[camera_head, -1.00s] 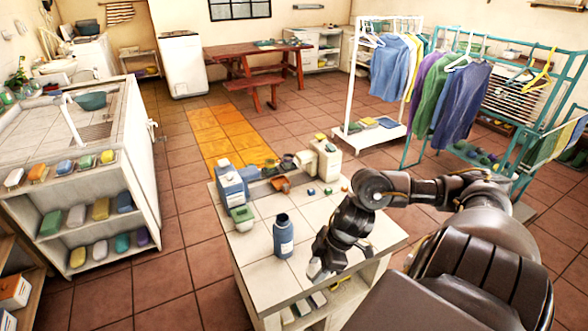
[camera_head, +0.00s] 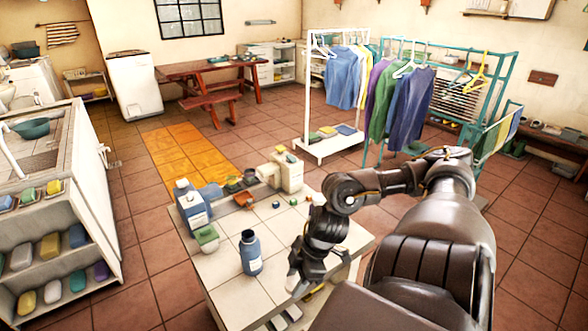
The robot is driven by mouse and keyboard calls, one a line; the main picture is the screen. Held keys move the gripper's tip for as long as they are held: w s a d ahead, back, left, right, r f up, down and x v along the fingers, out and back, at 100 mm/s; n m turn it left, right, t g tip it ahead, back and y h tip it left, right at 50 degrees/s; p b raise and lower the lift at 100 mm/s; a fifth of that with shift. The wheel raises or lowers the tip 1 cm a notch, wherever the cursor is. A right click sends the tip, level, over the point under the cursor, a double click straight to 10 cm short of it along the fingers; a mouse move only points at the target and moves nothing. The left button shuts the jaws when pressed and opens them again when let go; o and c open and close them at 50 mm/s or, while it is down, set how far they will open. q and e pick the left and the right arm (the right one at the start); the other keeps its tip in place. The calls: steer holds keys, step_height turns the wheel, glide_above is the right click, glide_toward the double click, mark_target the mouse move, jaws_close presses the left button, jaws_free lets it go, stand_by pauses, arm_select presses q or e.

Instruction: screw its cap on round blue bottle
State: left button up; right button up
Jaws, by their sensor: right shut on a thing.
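The round blue bottle (camera_head: 251,254) stands upright on the white tiled counter (camera_head: 224,271), near its front left. It has a pale label, and its dark neck shows no cap on it. My right gripper (camera_head: 296,288) is low over the front of the counter, to the right of the bottle and apart from it. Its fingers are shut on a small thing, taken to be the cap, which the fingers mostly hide. My left gripper is not in view.
A blue-and-white jug (camera_head: 193,212), a green-lidded jar (camera_head: 206,238) and a cream container (camera_head: 289,172) stand along the counter's left and back. Small blue blocks (camera_head: 277,204) lie mid-counter. A clothes rack (camera_head: 308,100) stands behind.

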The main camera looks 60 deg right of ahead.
steer(key=shift+w+a+f, duration=0.1)
steer(key=shift+w+a, duration=0.15)
steer(key=shift+a, duration=0.25)
steer(key=w+a+m+b, duration=0.1)
steer(key=w+a, duration=0.2)
steer(key=a, duration=0.4)
steer(key=w+a+m, duration=0.1)
steer(key=w+a, duration=0.2)
steer(key=a, duration=0.4)
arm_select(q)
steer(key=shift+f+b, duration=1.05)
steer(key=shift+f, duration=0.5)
arm_select(e)
steer(key=w+a+r+n, duration=0.1)
steer(key=w+a+r, duration=0.2)
steer(key=a, duration=0.6)
steer(key=w+a+r+n, duration=0.2)
steer(key=w+a+r, duration=0.2)
steer(key=a, duration=0.5)
steer(key=shift+r, duration=0.9)
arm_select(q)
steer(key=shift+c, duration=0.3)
